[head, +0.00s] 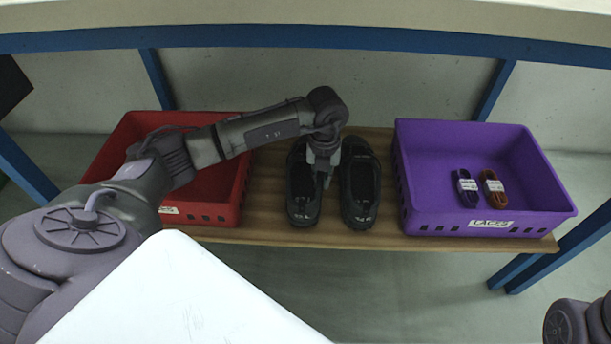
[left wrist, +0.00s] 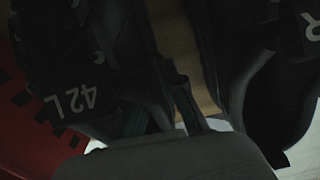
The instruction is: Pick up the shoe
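A pair of black shoes stands side by side on the wooden shelf, the left shoe (head: 302,192) and the right shoe (head: 361,190). In the left wrist view the left shoe carries a "42 L" label (left wrist: 72,101) and the right shoe an "R" label (left wrist: 312,27). My left gripper (head: 322,178) points down at the inner side of the left shoe, near the gap between the shoes. In the dark left wrist view its fingers (left wrist: 160,115) overlap the shoe's inner edge. Whether they grip it is unclear. My right gripper is out of view.
A red crate (head: 232,212) stands left of the shoes, under my left arm. A purple crate (head: 480,148) with two lace bundles (head: 480,188) stands on the right. The wooden shelf (head: 270,232) has a blue frame, with a beam (head: 300,37) across above it.

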